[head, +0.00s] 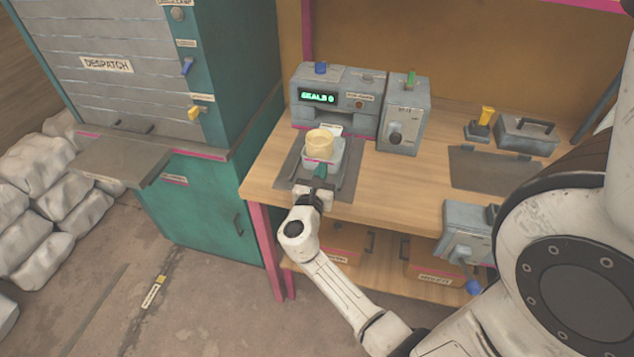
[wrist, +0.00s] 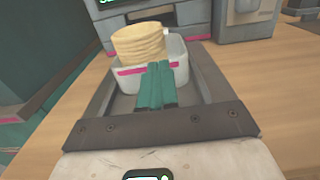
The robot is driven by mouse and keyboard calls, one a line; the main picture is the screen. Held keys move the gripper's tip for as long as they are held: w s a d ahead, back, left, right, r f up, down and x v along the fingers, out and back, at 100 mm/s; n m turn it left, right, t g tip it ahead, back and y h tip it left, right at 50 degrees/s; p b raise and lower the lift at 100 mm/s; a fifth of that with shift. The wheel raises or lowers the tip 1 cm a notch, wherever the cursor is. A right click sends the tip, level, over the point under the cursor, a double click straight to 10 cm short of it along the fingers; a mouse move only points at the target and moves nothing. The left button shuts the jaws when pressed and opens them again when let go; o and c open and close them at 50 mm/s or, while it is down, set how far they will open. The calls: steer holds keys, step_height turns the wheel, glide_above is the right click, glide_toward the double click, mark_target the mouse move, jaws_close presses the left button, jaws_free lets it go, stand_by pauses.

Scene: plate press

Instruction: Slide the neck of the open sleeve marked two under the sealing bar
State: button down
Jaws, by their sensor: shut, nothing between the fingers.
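A pale open sleeve or tub (head: 324,152) with a pink stripe stands on the dark tray plate (head: 295,171) in front of the grey sealing machine (head: 335,98). It also shows in the wrist view (wrist: 127,84). A cream ribbed stack (head: 320,138) rises out of its top, clear in the wrist view (wrist: 138,42). No number is readable on it. My gripper (head: 320,169), with teal fingers, is shut and empty at its near side; the fingertips (wrist: 155,66) overlap its front wall, and I cannot tell if they touch. The sealing bar is not clearly distinguishable.
The machine's display reads SEALS 0. A grey box with a green knob (head: 403,115) stands to its right. A dark mat (head: 480,170), a yellow-handled tool (head: 481,124) and a lidded box (head: 525,136) are further right. The teal despatch cabinet (head: 209,210) stands left of the bench.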

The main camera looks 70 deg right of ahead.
mark_target(329, 152)
steer(key=shift+d, duration=0.6)
steer(key=d+b, duration=0.1)
steer(key=d, duration=0.3)
steer(key=d+b, duration=0.1)
steer(key=d, duration=0.1)
steer(key=shift+w+d+f+b, duration=0.15)
steer(key=shift+w+d+b, duration=0.15)
steer(key=shift+d, duration=0.45)
